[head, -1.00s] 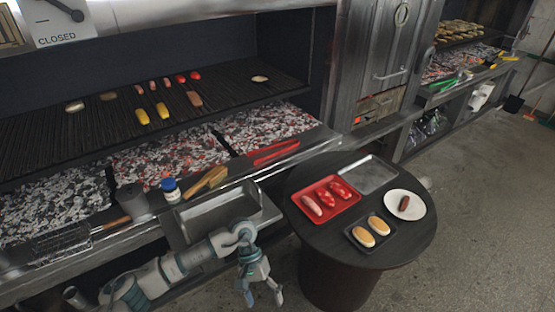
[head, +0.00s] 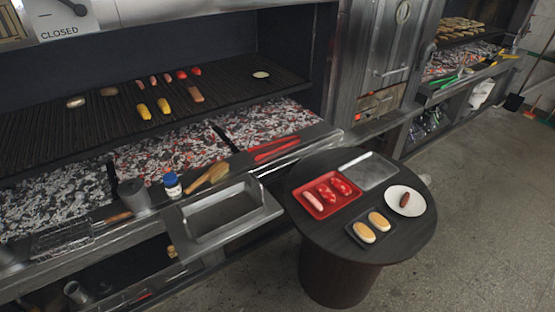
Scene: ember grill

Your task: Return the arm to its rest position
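Neither of my arms nor their grippers shows in the head view now. The round dark table (head: 392,257) stands at the right, in front of the grill. On it are a red tray (head: 313,212) with a sausage and red meat pieces, an empty metal tray (head: 377,170), a white plate (head: 419,205) with one sausage, and a small dark tray (head: 376,241) with two buns. On the grill grate (head: 60,128) lie corn cobs (head: 164,106), sausages and several other pieces of food.
A metal bin (head: 222,213) is fixed to the grill's front ledge. Red tongs (head: 275,148), a wooden-handled brush (head: 208,178), a blue-capped jar (head: 172,185) and a metal cup (head: 134,197) stand or lie along the ledge. Bare floor (head: 475,215) is free at the right.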

